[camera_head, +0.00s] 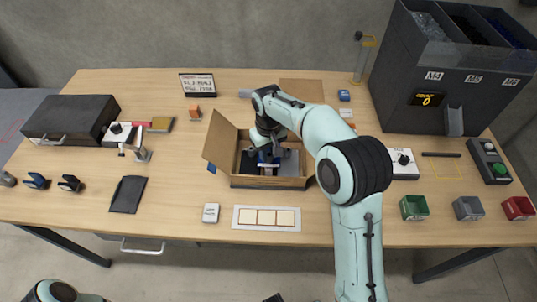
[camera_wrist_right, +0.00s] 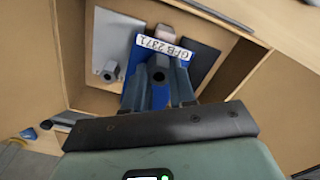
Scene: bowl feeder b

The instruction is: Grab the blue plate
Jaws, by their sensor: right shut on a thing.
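The blue plate (camera_wrist_right: 142,56) stands out inside the open cardboard box, with a white label reading about "GFB 2371" across it. My right gripper (camera_head: 268,160) reaches down into the cardboard box (camera_head: 268,183) and is shut on the blue plate. In the right wrist view its fingers (camera_wrist_right: 160,82) cover the plate's middle and lower part. In the head view only a little blue shows between the fingers. My left gripper is not in view; only a link of that arm shows at the bottom left.
A grey plate (camera_wrist_right: 198,62) and a lighter plate with a knob (camera_wrist_right: 108,72) flank the blue plate in the box. The box's flaps stand open around my gripper. A white card with square pads (camera_head: 267,218) lies in front. A large dark hopper (camera_head: 435,80) stands at right.

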